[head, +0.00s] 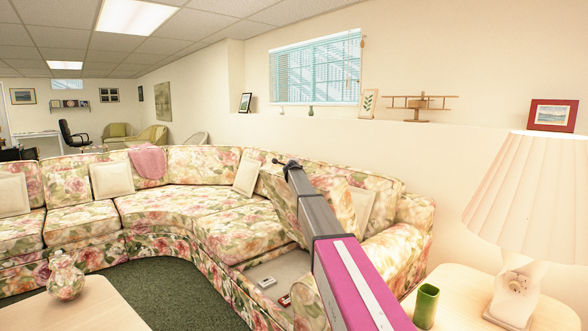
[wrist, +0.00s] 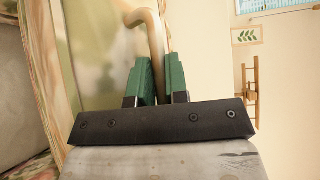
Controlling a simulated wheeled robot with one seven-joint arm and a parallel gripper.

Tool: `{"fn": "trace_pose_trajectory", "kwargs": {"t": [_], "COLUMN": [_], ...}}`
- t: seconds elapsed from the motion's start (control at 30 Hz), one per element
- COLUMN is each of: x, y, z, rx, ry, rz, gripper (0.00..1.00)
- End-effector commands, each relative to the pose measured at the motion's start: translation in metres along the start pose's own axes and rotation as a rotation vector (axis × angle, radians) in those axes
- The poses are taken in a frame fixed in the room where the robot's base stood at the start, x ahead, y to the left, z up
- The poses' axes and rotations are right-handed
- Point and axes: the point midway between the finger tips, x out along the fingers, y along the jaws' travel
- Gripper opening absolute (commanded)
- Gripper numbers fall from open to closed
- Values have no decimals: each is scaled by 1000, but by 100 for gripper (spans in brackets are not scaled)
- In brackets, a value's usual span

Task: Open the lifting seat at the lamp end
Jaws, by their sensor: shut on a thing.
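The lifting seat (head: 281,207) at the lamp end of the floral sofa is raised and tilted back, partly hidden behind my arm. Below it the pale storage compartment (head: 287,262) is uncovered, with small red and white items inside. In the wrist view my gripper (wrist: 160,68) has green fingers shut on a tan curved strap (wrist: 156,35) beside a pale, blurred panel. In the head view my gripper's fingers are hidden.
A pleated lamp (head: 535,195) and a green cup (head: 426,305) stand on the side table (head: 465,288) at right. A coffee table (head: 85,308) with a floral jar (head: 66,277) is at front left. Green carpet (head: 180,290) lies clear between.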

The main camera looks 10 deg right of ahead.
Motion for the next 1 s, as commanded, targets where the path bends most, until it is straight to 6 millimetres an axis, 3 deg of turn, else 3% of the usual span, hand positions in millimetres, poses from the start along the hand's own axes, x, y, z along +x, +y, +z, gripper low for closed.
{"fn": "trace_pose_trajectory", "kwargs": {"t": [0.07, 0.1, 0.17, 0.2, 0.63, 0.77, 1.0], "x": [0, 0, 0, 0, -10, -26, -71], "y": [-1, -1, -1, 0, 1, 0, 0], "z": [1, 1, 1, 1, 0, 0, -1], "rx": [2, 2, 2, 1, 0, 0, 1], "ry": [-2, -2, -2, -2, 0, 0, -1], "rz": [-1, -2, -2, -1, 0, -1, -2], "gripper": [0, 18, 38, 40, 40, 40, 40]}}
